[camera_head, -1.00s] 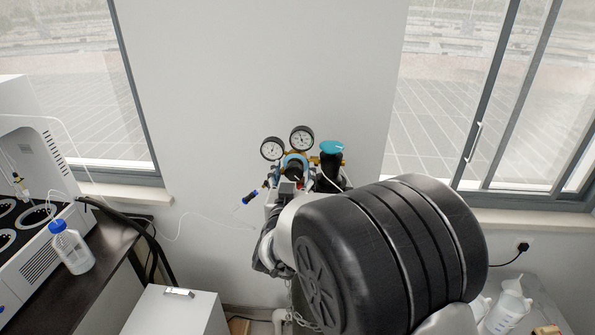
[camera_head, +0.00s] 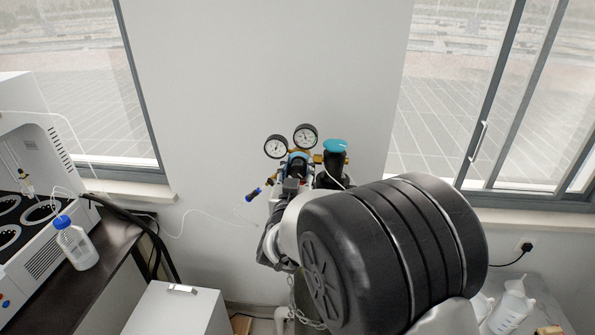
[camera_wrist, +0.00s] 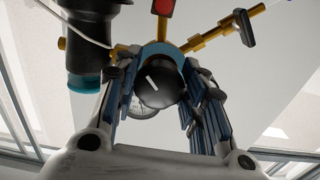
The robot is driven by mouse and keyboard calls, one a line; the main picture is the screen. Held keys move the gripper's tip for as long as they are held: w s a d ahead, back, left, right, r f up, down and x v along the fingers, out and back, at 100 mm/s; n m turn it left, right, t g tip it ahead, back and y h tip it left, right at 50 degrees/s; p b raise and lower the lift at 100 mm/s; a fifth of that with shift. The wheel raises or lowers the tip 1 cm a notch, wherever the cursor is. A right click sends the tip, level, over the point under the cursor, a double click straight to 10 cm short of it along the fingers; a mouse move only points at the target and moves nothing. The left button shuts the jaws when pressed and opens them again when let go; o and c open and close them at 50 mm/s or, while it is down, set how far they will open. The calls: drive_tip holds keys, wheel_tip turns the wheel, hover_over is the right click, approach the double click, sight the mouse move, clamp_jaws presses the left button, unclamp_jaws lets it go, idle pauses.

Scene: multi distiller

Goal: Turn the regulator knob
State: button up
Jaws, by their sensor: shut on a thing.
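The regulator knob (camera_wrist: 158,84) is round and black with a white line on its face. In the wrist view it sits between the fingers of my gripper (camera_wrist: 163,74), which is shut on it. A blue ring and brass fittings show behind the knob. In the head view the regulator carries two round white gauges (camera_head: 276,147), and my gripper (camera_head: 293,184) is at its front. My wrist and arm cover the space to the lower right, and the knob is mostly hidden there.
A dark cylinder with a teal cap (camera_head: 335,147) stands just right of the regulator. A blue-capped bottle (camera_head: 76,245) stands on the left bench (camera_head: 103,265), beside a white machine (camera_head: 42,225). A chain (camera_head: 303,310) hangs below.

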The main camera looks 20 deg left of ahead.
drive_tip(key=shift+f+m+b, duration=0.2)
drive_tip(key=shift+m+b, duration=0.3)
drive_tip(key=shift+b, duration=0.65)
drive_tip(key=shift+c, duration=0.5)
drive_tip(key=shift+r+m+b, duration=0.1)
drive_tip(key=shift+m+b, duration=0.5)
drive_tip(key=shift+b, duration=0.1)
drive_tip(key=shift+r, duration=0.1)
drive_tip(key=o, duration=1.1)
drive_tip(key=shift+s, duration=0.1)
drive_tip(key=v, duration=1.1)
drive_tip(key=shift+s, duration=0.4)
